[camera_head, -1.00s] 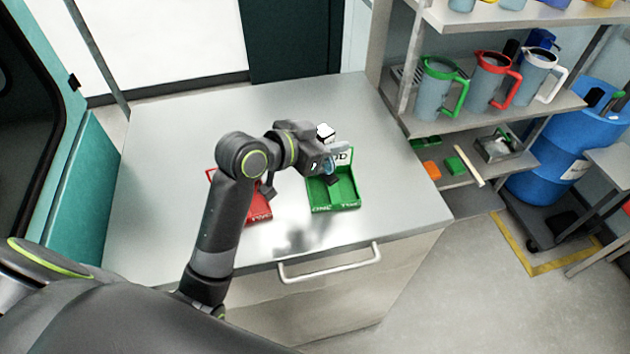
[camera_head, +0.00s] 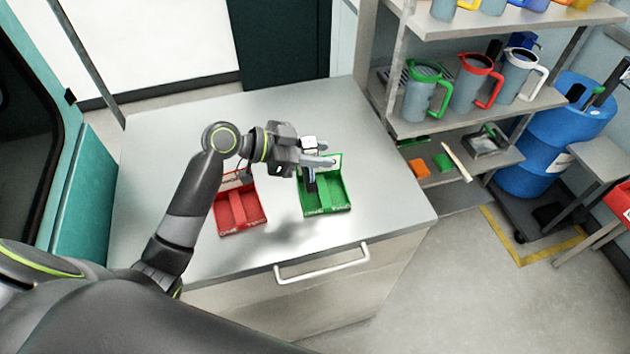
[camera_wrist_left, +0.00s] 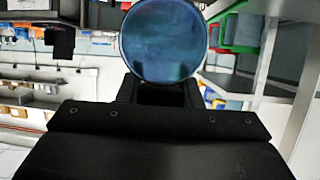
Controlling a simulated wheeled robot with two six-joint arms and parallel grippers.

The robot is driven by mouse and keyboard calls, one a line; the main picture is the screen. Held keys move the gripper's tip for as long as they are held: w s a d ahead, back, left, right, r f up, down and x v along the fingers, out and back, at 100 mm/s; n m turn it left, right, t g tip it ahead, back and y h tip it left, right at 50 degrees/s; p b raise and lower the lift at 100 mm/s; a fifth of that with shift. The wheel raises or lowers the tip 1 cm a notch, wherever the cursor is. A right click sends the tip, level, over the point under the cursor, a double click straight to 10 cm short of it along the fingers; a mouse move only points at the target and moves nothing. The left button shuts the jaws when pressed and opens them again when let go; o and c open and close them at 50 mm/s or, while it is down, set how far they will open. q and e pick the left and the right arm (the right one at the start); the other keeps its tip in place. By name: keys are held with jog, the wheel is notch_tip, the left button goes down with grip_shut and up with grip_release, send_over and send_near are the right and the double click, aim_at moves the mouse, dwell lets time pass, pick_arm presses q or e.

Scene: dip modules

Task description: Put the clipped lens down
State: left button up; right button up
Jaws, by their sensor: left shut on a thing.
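The lens (camera_wrist_left: 165,42) is a round, bluish disc with a dark rim, face-on at the top of the left wrist view. My left gripper (camera_head: 312,172) is shut on its clip or handle, at the dark jaws below the disc. In the head view the lens (camera_head: 322,161) looks like a thin grey piece, seen nearly edge-on, above the back of the green tray (camera_head: 329,211). The green tray stands on the table, partly hidden by the gripper. A red tray (camera_head: 245,226) stands to its left. My right gripper is out of view.
The grey tabletop (camera_head: 380,180) is free right of the green tray and at the far left. A small white-topped thing (camera_head: 310,142) shows behind the gripper. A shelf rack (camera_head: 460,120) with coloured-rimmed jugs stands at the right, beside a blue barrel (camera_head: 545,150).

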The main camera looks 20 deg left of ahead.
aim_at(307, 172)
pick_arm(q)
notch_tip(307, 172, down, 7)
jog(key=b, duration=0.3)
jog(key=shift+b, duration=0.3)
jog(key=shift+r, duration=0.15)
jog(key=o, duration=1)
jog(key=shift+r, duration=0.15)
jog(key=p+v, duration=0.1)
jog(key=v, duration=0.6)
jog(key=shift+s+a, duration=0.1)
jog(key=shift+a, duration=0.05)
